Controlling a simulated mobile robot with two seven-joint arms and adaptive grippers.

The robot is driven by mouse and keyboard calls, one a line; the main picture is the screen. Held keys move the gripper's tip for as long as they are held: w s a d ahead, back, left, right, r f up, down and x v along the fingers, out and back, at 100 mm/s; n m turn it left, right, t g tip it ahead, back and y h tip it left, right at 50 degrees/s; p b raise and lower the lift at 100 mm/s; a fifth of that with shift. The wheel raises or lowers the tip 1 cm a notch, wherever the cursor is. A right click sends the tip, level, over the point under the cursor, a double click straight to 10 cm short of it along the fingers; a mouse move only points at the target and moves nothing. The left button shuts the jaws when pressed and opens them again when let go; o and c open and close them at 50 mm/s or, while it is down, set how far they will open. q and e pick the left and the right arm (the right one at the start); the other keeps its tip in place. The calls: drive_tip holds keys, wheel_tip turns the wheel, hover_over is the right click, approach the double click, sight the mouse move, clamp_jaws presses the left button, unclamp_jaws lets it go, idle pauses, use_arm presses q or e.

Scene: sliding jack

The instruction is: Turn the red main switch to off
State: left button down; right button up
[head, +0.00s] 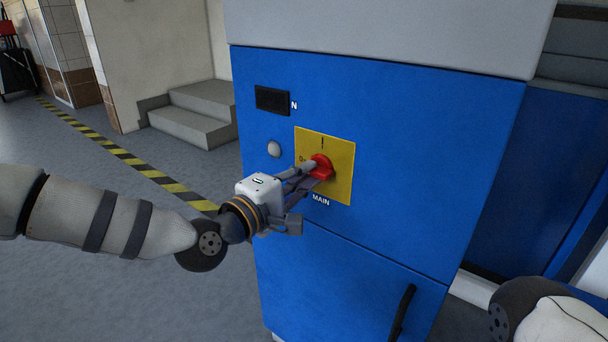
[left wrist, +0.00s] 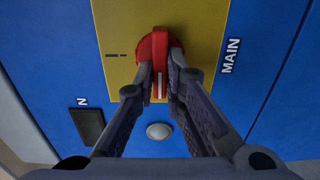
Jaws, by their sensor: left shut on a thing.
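The red main switch (head: 321,165) sits on a yellow plate (head: 341,184) on the blue cabinet front. The plate has a line mark at its top and a 0 at its left. My left gripper (head: 315,169) reaches in from the left, its fingers shut on either side of the switch's handle. In the left wrist view, the fingertips (left wrist: 161,78) flank the red handle (left wrist: 160,50). Its white line points down in that rotated view, toward the 0 side of the plate. The fingers partly hide the handle. My right gripper is out of view.
A black rectangular panel (head: 272,100) and a round grey button (head: 274,148) are left of the plate. A black door handle (head: 402,312) is lower right. Grey steps (head: 195,112) stand behind at left. The floor left of the cabinet is open.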

use_arm(q)
drive_tip(key=c, duration=1.7)
unclamp_jaws()
drive_tip(key=shift+o, duration=0.2)
drive_tip(key=v, duration=1.2)
